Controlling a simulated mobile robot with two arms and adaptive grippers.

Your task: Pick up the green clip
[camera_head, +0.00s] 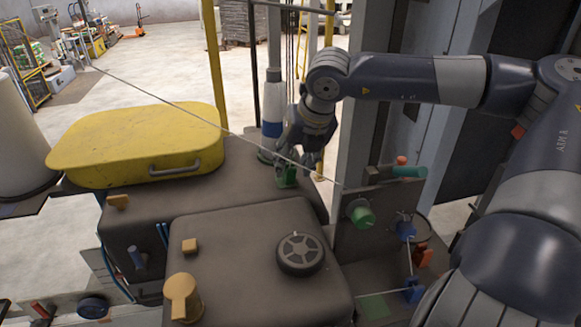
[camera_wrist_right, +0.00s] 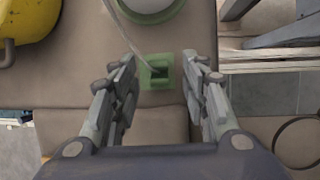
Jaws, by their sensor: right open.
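The green clip (camera_head: 287,179) sits on the brown machine top near its back right edge, just below my right gripper. In the right wrist view the clip (camera_wrist_right: 157,73) is a small green block with a dark square opening, and a thin cable runs to it. My right gripper (camera_head: 300,158) comes in from the right and points down. In the right wrist view the open gripper (camera_wrist_right: 160,60) has one finger on each side of the clip, with gaps to both. Whether the fingertips are at clip height is hard to tell. My left gripper is not in view.
A white and blue cylinder (camera_head: 272,108) stands behind the clip. A yellow lid (camera_head: 135,142) lies to the left. A black round knob (camera_head: 300,253) is in front. A panel (camera_head: 350,240) with coloured parts stands at the right. A thin cable crosses the scene.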

